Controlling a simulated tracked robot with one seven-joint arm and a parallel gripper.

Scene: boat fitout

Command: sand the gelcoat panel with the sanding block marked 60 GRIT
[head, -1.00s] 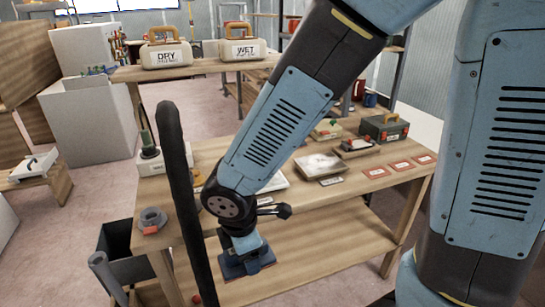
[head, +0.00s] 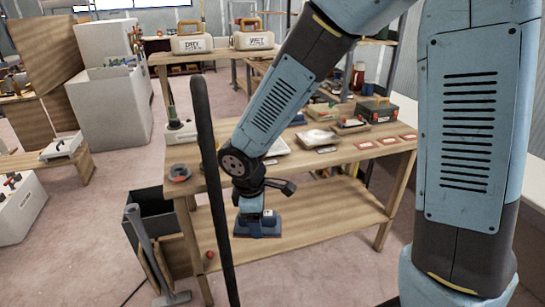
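My gripper (head: 253,208) points down in front of the workbench (head: 345,152). It appears shut on a dark blue block (head: 258,227) with a thin reddish underside, held in the air below the level of the bench top. I cannot read any grit marking on it. A pale, whitish panel (head: 318,138) lies on the bench top with a small label at its front edge; I cannot tell whether it is gelcoat. Another pale flat thing (head: 275,148) lies left of it, partly hidden by my arm.
Red-edged cards (head: 388,141) and a green toolbox (head: 377,110) are at the bench's right. A grey ring (head: 180,173) lies at its left end. A dark bin (head: 155,212) and a hammer-like tool (head: 155,262) stand at left. Cases marked DRY (head: 191,41) and WET (head: 252,37) sit behind.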

